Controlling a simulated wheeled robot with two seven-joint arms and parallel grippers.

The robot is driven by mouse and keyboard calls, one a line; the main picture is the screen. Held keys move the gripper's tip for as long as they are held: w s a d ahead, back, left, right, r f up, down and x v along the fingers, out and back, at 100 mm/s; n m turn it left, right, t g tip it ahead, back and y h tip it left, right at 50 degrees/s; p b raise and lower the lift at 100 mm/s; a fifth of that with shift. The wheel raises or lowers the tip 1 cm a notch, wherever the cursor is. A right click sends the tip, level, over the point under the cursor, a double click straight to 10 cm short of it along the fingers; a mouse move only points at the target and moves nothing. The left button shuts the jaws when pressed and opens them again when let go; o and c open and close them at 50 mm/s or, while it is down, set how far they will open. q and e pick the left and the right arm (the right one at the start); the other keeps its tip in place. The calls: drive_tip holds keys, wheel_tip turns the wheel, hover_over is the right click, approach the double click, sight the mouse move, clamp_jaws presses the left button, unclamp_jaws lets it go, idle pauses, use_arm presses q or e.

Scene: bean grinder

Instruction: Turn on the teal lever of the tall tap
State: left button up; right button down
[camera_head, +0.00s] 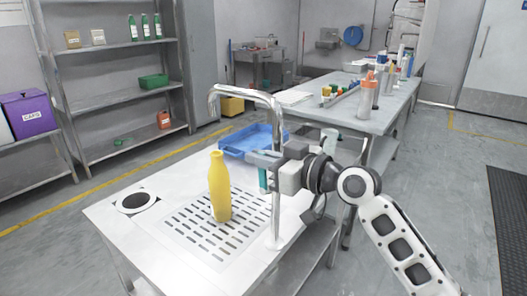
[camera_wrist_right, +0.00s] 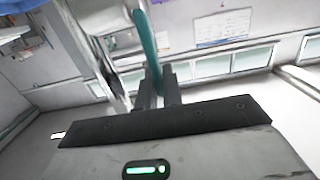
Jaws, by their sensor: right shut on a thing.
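The tall tap (camera_head: 276,222) is a shiny metal pipe standing at the right side of the steel counter, with its spout arching left. Its teal lever (camera_head: 263,179) shows just below my right gripper (camera_head: 258,159), beside the tap's upright. In the right wrist view the teal lever (camera_wrist_right: 147,42) runs down between the two dark fingers of the right gripper (camera_wrist_right: 158,85), which is shut on it. The fingers and gripper body hide part of the lever and of the upright. My left gripper is not in view.
A yellow bottle (camera_head: 219,190) stands upright on the slotted drain area (camera_head: 185,222), left of the tap. A blue tray (camera_head: 233,153) lies behind the gripper. A round hole (camera_head: 135,201) is at the counter's left. Another table (camera_head: 345,121) with bottles stands behind at right.

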drive_tip(key=g+h+p, duration=0.1)
drive_tip(key=p, duration=0.2)
drive_tip(key=shift+w+a+r, duration=0.35)
drive_tip(key=shift+a+r, duration=0.05)
drive_tip(key=shift+w+a+f+g+h+p, duration=0.15)
drive_tip(key=shift+a+f+g+h+p, duration=0.15)
drive_tip(key=shift+f+h+p, duration=0.3)
drive_tip(key=c, duration=1.5)
unclamp_jaws()
drive_tip(key=shift+r, duration=0.1)
drive_tip(key=shift+c, duration=0.2)
drive_tip(key=b+v, duration=0.1)
drive_tip(key=v, duration=1.5)
drive_tip(key=shift+b, duration=0.3)
